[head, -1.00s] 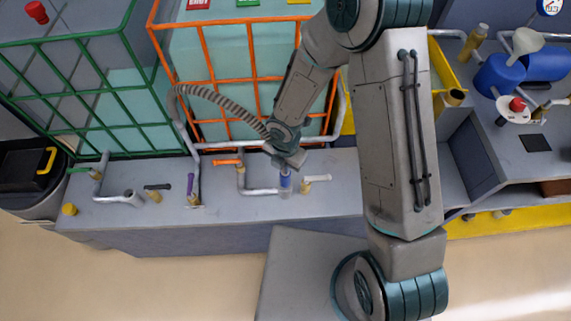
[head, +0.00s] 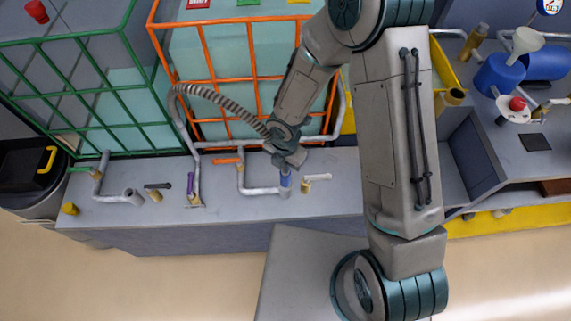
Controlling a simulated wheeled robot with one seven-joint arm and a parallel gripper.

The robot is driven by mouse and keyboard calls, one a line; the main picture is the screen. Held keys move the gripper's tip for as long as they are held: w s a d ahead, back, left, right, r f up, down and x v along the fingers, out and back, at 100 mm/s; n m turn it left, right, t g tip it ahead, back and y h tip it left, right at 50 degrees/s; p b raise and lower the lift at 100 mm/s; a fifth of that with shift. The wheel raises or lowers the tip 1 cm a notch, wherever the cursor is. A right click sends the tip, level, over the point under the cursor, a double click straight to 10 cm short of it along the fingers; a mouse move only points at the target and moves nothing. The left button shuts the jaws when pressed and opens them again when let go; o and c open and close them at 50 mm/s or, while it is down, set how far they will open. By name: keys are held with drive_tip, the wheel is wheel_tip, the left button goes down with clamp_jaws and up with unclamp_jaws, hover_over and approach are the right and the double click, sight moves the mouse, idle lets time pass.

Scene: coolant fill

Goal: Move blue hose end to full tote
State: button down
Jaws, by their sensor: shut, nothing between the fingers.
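The blue hose end (head: 285,181) stands upright at the end of the grey pipe (head: 262,191) with the orange-handled valve, in front of the orange-caged tote (head: 232,98). The ribbed grey hose (head: 222,101) arches from a pipe at left and runs behind my wrist. My gripper (head: 294,160) is shut and empty, just above the blue end; whether it touches it I cannot tell. Pale liquid stands high in the orange-caged tote. The green-caged tote (head: 85,85) at left shows a lower liquid level.
The grey bench (head: 225,208) carries an open pipe stub (head: 132,196) at left and several valves with green, black, purple and white handles. A dark bin (head: 28,175) stands far left.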

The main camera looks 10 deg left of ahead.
wheel_tip(320, 180, up, 2)
drive_tip(key=shift+r+p, duration=0.1)
drive_tip(key=shift+p, duration=0.55)
wheel_tip(320, 180, up, 14)
drive_tip(key=p, duration=0.1)
drive_tip(key=shift+f, duration=0.25)
drive_tip(key=d+r+m+t+h, duration=0.2)
drive_tip(key=d+r+m, duration=0.9)
drive_tip(key=d+m, duration=0.35)
drive_tip(key=s+d+r+m+t+y+b, duration=0.1)
drive_tip(key=s+d+r+m, duration=0.5)
drive_tip(key=m, duration=1.1)
drive_tip(key=shift+s+d+r+t+y+b, duration=0.4)
drive_tip(key=shift+s+d+y, duration=0.1)
drive_tip(key=shift+s+d, duration=0.55)
